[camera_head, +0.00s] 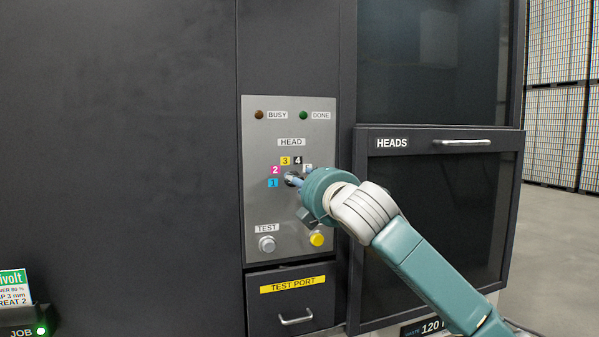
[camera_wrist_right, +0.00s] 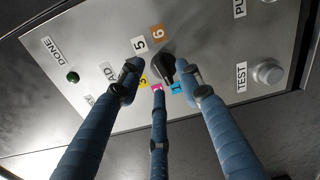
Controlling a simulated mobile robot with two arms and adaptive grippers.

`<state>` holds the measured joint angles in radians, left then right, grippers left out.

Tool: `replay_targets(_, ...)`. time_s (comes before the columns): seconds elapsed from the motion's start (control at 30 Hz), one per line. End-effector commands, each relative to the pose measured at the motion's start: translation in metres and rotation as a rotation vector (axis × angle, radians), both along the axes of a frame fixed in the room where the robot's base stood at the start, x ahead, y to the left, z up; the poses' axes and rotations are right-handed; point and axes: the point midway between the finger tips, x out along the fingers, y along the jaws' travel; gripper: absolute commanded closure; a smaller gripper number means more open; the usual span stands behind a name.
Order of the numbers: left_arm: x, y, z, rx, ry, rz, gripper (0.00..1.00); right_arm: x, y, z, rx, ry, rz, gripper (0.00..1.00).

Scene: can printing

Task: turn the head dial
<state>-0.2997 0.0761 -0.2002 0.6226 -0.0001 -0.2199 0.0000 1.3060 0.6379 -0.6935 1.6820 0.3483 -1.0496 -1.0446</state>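The head dial is a black knob (camera_wrist_right: 166,68) on a grey metal control panel (camera_head: 255,215), ringed by coloured number labels. In the head view it is mostly hidden behind my right gripper (camera_head: 297,181), which reaches it from the right. In the right wrist view the three blue fingers of my right gripper (camera_wrist_right: 158,68) are spread around the dial. One fingertip is close at its right side, one is apart on its left, and one is below it. I cannot tell whether any finger touches it. The dial's pointer setting is not clear. My left gripper is out of view.
A TEST button (camera_head: 267,244) and a yellow button (camera_head: 317,238) sit below the dial. Under the panel is a TEST PORT drawer (camera_head: 270,317) with a handle. A HEADS door (camera_head: 430,200) stands to the right. The BUSY and DONE lamps (camera_head: 303,115) are above.

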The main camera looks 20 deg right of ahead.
Motion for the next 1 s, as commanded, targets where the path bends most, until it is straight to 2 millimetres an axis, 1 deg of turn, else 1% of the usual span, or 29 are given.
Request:
replay_targets(0.03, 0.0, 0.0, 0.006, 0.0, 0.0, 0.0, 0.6, 0.007, 0.0, 0.003, 0.002, 0.002, -0.001, 0.65)
replay_targets(0.2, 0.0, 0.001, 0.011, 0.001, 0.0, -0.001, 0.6, 0.021, 0.001, 0.001, 0.001, 0.001, 0.001, 0.65)
replay_targets(0.5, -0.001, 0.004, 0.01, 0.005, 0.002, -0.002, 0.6, 0.023, 0.001, -0.001, 0.001, 0.0, 0.0, 0.65)
replay_targets(0.53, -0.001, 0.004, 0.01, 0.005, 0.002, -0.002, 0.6, 0.023, 0.001, 0.0, 0.001, 0.0, 0.0, 0.69)
replay_targets(0.6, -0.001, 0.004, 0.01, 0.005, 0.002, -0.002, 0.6, 0.023, 0.001, 0.0, 0.001, 0.0, 0.0, 0.82)
replay_targets(0.7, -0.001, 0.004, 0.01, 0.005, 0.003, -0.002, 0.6, 0.023, 0.001, 0.0, 0.001, 0.0, 0.0, 1.0)
replay_targets(1.0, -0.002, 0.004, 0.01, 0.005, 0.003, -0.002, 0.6, 0.023, 0.001, -0.001, 0.018, 0.002, 0.0, 1.0)
